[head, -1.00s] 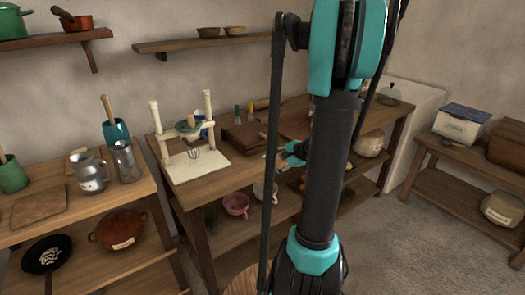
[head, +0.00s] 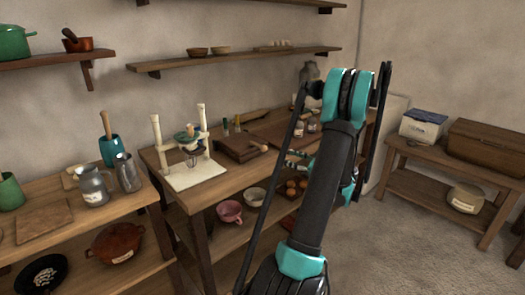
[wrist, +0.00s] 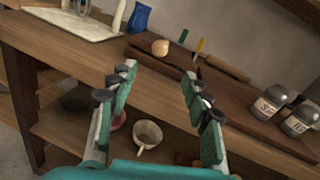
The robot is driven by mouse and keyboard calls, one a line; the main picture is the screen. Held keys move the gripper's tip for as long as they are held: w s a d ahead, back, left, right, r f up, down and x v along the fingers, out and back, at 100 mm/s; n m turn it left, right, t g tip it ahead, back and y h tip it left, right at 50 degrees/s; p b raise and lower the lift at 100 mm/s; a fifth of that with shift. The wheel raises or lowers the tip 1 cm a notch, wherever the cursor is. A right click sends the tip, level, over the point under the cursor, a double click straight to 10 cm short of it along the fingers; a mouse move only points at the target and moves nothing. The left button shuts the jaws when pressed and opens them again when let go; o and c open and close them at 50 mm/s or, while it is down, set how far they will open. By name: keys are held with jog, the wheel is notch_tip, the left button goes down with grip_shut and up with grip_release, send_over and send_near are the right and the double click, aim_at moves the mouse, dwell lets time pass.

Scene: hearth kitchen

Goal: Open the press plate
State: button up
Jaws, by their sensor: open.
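The press is a low dark-brown wooden block (head: 239,149) on the middle bench, with its flat top plate lying down. A pale rounded handle knob (head: 264,148) sticks out at its front right. In the wrist view the knob (wrist: 160,47) shows just beyond and between my fingertips, with the dark block (wrist: 181,57) behind it. My gripper (head: 297,160) is right of the press, partly hidden by my arm. In the wrist view my gripper (wrist: 155,73) is open and empty, apart from the knob.
A cream stand with a whisk (head: 190,160) is left of the press. A rolling pin (wrist: 228,67), a dark board (wrist: 245,95) and labelled jars (wrist: 268,102) lie to its right. Cups (head: 230,211) and a tray (head: 290,192) are on the shelf below. The bench front is clear.

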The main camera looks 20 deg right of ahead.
aim_at(263, 149)
jog(key=x, duration=1.4)
jog(key=shift+w+a, duration=0.2)
jog(key=shift+w, duration=0.1)
grip_shut()
